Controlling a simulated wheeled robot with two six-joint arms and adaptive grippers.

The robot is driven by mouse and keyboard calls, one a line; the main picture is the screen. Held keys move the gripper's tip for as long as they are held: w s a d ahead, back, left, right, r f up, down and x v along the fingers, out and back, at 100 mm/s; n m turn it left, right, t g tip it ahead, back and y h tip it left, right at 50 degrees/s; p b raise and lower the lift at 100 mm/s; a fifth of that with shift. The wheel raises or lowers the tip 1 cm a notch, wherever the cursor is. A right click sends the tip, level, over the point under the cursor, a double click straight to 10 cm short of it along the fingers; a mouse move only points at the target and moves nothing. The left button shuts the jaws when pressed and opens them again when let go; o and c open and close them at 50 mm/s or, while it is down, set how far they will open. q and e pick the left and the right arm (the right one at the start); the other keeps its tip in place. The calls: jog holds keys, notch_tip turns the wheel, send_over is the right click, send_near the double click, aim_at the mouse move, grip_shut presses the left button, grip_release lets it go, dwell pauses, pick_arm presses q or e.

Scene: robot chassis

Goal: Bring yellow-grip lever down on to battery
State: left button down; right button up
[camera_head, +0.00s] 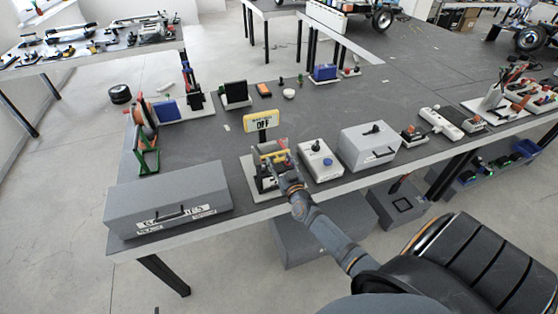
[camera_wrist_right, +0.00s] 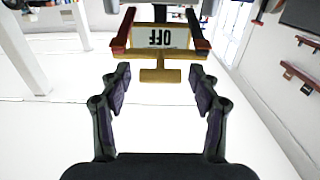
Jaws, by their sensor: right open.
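The lever's yellow grip (camera_head: 271,153) sits on a pale-based fixture at the table's front edge in the head view. In the right wrist view the yellow T-shaped grip (camera_wrist_right: 158,76) hangs from a yellow crossbar between a red arm and a dark arm. My right gripper (camera_head: 283,164) is at the fixture, close to the grip. In the wrist view the right gripper (camera_wrist_right: 160,88) is open and empty, with the grip just ahead, roughly centred between its fingers. I cannot make out the battery; my gripper partly covers the fixture. My left gripper is not in view.
A yellow-framed OFF sign (camera_head: 262,121) stands just behind the fixture. A long grey box (camera_head: 168,199) lies to the left.

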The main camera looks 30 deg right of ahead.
jog(key=shift+w+d, duration=0.1)
jog(key=shift+w, duration=0.4)
jog(key=shift+c, duration=0.5)
grip_shut()
